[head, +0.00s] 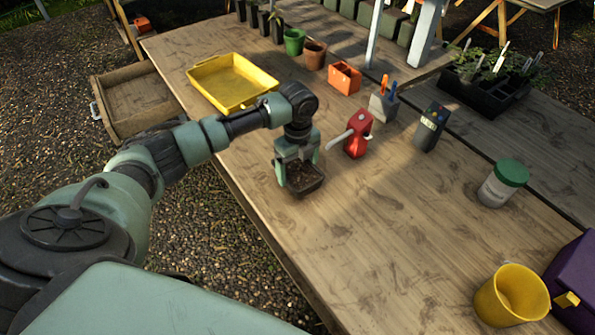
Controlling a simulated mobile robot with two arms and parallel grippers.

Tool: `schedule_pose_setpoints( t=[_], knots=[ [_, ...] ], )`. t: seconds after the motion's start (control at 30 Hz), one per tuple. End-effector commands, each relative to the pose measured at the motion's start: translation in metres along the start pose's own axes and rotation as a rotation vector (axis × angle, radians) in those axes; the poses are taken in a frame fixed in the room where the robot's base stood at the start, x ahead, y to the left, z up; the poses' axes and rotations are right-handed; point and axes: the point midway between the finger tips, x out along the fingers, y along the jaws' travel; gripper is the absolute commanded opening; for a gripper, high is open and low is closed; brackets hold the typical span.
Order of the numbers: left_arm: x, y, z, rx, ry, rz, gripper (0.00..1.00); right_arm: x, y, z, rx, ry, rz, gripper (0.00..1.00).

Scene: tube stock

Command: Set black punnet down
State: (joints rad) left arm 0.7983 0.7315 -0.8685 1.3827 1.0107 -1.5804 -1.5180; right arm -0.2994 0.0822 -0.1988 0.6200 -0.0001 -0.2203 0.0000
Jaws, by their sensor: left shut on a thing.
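The black punnet (306,188) is a small dark open box with brown soil-like contents. It is at the near left part of the wooden table (400,230). My left gripper (299,172) points down and is shut on the punnet, with its fingers at the punnet's side. The punnet is low over the tabletop; I cannot tell whether its base touches the wood. My right gripper is not in view.
A red watering can (357,134) stands just right of the punnet. A yellow tray (232,84) lies behind it to the left. A green-lidded jar (503,183) and yellow bucket (511,297) stand at the right. The table's middle front is clear.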

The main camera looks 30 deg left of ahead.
Motion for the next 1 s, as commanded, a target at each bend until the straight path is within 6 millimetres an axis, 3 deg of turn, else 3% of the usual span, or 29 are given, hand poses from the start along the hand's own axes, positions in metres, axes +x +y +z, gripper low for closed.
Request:
schedule_pose_setpoints(
  t=[0.13, 0.47, 0.5, 0.57, 0.83, 1.0],
  knots=[
    [0.014, 0.000, 0.000, -0.002, 0.000, -0.001, 0.29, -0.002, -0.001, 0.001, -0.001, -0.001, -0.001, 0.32],
    [0.017, -0.001, 0.000, -0.001, 0.000, -0.002, 0.29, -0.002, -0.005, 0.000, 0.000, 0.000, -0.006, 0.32],
    [0.018, 0.000, 0.000, -0.001, 0.000, -0.001, 0.84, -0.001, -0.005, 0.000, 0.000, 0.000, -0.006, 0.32],
    [0.018, 0.000, 0.000, -0.001, 0.000, -0.001, 1.00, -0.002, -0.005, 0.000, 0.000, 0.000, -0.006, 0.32],
    [0.017, 0.000, 0.000, -0.001, 0.000, -0.001, 1.00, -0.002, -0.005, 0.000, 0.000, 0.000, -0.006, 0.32],
    [0.000, -0.001, 0.001, 0.000, -0.003, -0.005, 1.00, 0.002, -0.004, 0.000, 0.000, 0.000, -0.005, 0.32]
  ],
)
